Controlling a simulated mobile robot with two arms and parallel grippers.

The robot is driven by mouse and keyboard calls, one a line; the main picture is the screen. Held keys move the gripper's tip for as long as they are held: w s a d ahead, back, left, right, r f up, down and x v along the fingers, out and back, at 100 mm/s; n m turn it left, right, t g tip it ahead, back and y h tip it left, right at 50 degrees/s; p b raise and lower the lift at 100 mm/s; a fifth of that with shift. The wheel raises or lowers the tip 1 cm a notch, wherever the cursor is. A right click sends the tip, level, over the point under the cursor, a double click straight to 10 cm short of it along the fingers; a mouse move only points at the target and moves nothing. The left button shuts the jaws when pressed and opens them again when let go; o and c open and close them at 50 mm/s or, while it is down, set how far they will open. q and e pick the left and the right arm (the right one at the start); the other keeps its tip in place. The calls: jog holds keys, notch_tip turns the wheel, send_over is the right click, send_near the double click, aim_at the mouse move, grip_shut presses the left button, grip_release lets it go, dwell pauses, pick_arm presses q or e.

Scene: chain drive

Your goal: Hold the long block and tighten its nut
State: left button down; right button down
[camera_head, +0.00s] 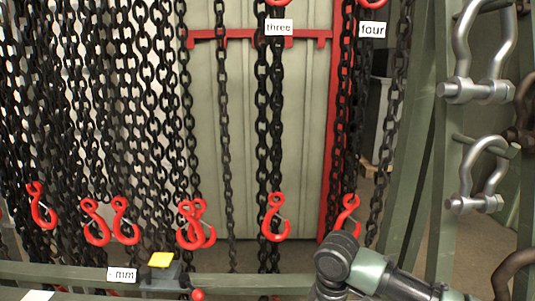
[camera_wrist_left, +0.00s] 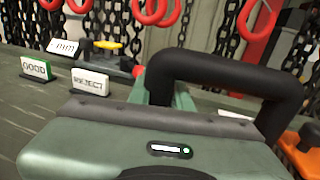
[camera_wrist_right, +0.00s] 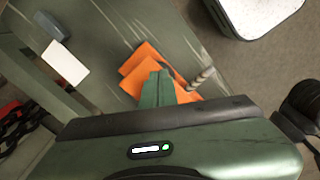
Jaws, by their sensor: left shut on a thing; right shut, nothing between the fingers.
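In the left wrist view a thick black bent bar (camera_wrist_left: 225,68) stands at my left gripper (camera_wrist_left: 172,103), one leg at the green fingers and the other running down to the right. The left fingers are shut, apparently on this bar; the grip itself is partly hidden. An orange part (camera_wrist_left: 306,143) with a dark round piece sits at the right edge there. In the right wrist view my right gripper (camera_wrist_right: 157,82) is shut and empty, above orange plates (camera_wrist_right: 142,66) with a thin ridged rod (camera_wrist_right: 201,78) beside them. I cannot tell which thing is the long block; no nut is clear.
Black chains with red hooks (camera_head: 276,217) hang across the head view. Metal shackles (camera_head: 478,90) hang at the right. GOOD (camera_wrist_left: 36,67) and REJECT (camera_wrist_left: 91,82) signs stand on the bench. A white-topped bin (camera_wrist_right: 262,15) stands beyond the bench edge.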

jog(key=shift+s+d, duration=0.1)
dwell(0.5)
notch_tip(320, 180, up, 6)
jog(key=shift+s, duration=0.2)
dwell(0.4)
jog(key=shift+d, duration=0.1)
pick_arm(q)
jog(key=c, duration=1.2)
grip_release()
